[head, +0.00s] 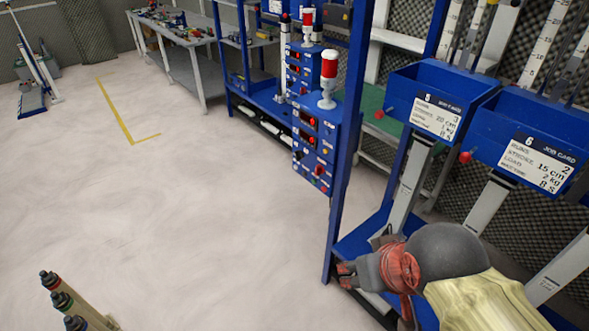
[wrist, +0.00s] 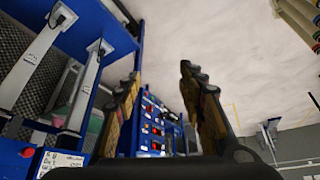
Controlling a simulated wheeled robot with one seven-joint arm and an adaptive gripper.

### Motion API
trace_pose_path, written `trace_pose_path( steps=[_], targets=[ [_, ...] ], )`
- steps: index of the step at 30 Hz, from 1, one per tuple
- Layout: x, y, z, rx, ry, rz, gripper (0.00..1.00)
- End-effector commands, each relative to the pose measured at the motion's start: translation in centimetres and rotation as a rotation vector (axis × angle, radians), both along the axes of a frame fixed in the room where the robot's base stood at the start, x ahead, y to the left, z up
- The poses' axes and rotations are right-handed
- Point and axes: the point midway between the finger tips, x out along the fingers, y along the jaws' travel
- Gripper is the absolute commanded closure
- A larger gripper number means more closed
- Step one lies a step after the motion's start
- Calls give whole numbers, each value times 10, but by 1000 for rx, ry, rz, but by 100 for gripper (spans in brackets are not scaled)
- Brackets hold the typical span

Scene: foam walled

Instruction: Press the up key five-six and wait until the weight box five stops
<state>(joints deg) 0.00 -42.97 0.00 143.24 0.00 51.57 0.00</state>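Two blue control boxes with red displays and small buttons stand on a blue frame in the head view: a near one (head: 316,148) and a farther one (head: 299,72). The boxes also show between my fingers in the wrist view (wrist: 158,128). The key labels are too small to read, so I cannot tell which is up five-six. A blue box (head: 402,82) with job card 5 (head: 437,116) is at right. Box six (head: 490,128) with card 6 (head: 538,162) is beside it. My gripper (head: 344,275) is low, in front of the frame, with fingers apart and nothing between them.
A blue upright post (head: 349,130) stands close to my gripper. A red lamp (head: 328,68) tops the near control box. Grey tables (head: 180,50) are at the back left. Colored-top posts (head: 65,300) are at lower left. The pale floor (head: 180,200) at left is clear.

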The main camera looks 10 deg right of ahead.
Motion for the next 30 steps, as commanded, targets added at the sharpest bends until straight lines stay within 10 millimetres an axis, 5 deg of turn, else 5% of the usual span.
trace_pose_path(
  steps=[23, 30],
  targets=[
    [0, 0, 0, 0, 0, 0, 100],
    [0, 0, 0, 0, 0, 0, 100]
  ],
)
